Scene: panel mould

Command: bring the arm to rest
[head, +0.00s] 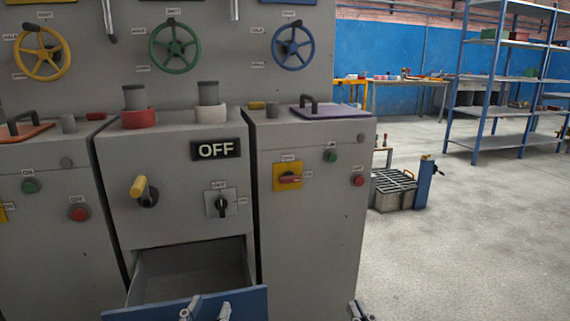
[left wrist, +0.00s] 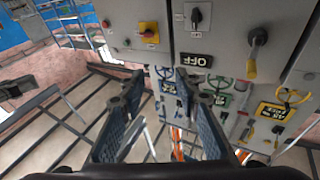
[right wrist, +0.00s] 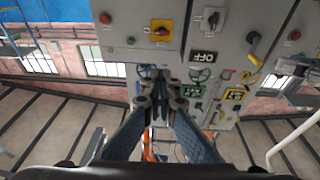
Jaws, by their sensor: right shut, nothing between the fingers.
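My left gripper (head: 205,311) shows at the bottom edge of the head view, in front of the blue front (head: 250,301) of the pulled-out drawer. In the left wrist view its two fingers (left wrist: 164,80) stand apart with nothing between them. My right gripper (head: 360,311) shows only its tips at the bottom edge of the head view, right of the drawer and low before the right cabinet. In the right wrist view its fingers (right wrist: 161,78) come together at the tips and hold nothing. Both arms are mostly out of the head view.
The grey drawer (head: 190,272) stands open and looks empty. Above it are a yellow-handled lever (head: 140,187), a dark rotary switch (head: 221,204) and an OFF display (head: 216,150). The right cabinet (head: 315,240) carries a red switch and buttons. The floor (head: 460,245) at right is clear.

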